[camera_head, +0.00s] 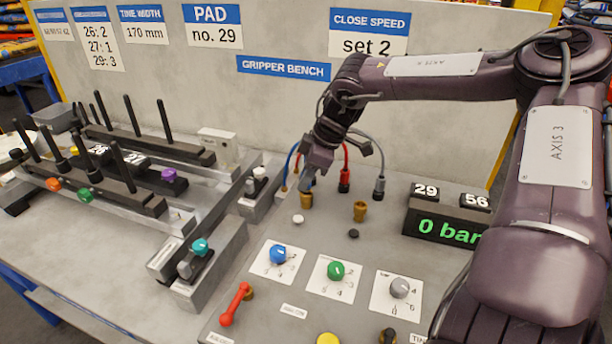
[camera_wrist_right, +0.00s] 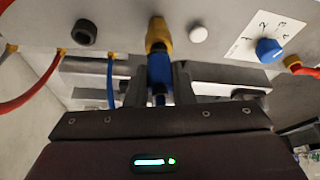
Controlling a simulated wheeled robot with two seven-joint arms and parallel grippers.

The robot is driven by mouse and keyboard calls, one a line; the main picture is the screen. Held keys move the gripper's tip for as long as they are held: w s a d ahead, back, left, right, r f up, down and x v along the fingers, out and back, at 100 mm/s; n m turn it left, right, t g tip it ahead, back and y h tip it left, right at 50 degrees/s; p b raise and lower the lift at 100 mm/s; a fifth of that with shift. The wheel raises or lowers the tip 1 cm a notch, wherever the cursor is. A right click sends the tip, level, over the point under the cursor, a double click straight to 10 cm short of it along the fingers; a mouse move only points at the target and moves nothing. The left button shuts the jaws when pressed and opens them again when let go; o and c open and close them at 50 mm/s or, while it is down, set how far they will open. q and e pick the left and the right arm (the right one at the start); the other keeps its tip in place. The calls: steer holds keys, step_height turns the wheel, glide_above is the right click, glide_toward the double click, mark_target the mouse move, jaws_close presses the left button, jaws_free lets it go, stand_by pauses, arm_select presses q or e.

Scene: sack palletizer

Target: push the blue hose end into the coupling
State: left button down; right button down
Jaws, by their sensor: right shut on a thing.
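My right gripper (camera_head: 307,180) is shut on the blue hose end (camera_wrist_right: 160,72), which sits between its two fingers in the right wrist view. The brass coupling (camera_wrist_right: 158,35) lies straight ahead of the hose end there, and the two look in line and meet in the picture. I cannot tell how deep the end sits. In the head view the coupling (camera_head: 306,201) stands on the panel right under the gripper, and the gripper hides most of the hose end. The blue hose (camera_head: 290,163) bends behind the gripper. My left gripper is not in view.
A second brass coupling (camera_head: 360,211) stands to the right. A red hose (camera_head: 345,165) and a grey hose (camera_head: 381,165) stand behind. A display (camera_head: 447,228) reads 0 bar. Blue (camera_head: 278,254), green (camera_head: 336,270) and grey (camera_head: 400,287) knobs and a red lever (camera_head: 235,304) are in front.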

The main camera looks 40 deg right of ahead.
steer(key=shift+f+b, duration=0.4)
stand_by(0.4)
steer(key=shift+s+a+f, duration=0.1)
steer(key=shift+s+f, duration=0.2)
steer(key=shift+f, duration=0.1)
stand_by(0.9)
steer(key=shift+f+b, duration=0.3)
steer(key=shift+b, duration=0.25)
stand_by(0.4)
stand_by(0.4)
steer(key=c, duration=1.2)
jaws_free()
steer(key=shift+s+r, duration=0.15)
steer(key=shift+o, duration=0.2)
steer(key=shift+a, duration=0.1)
steer(key=shift+r, duration=0.1)
steer(key=shift+w, duration=0.25)
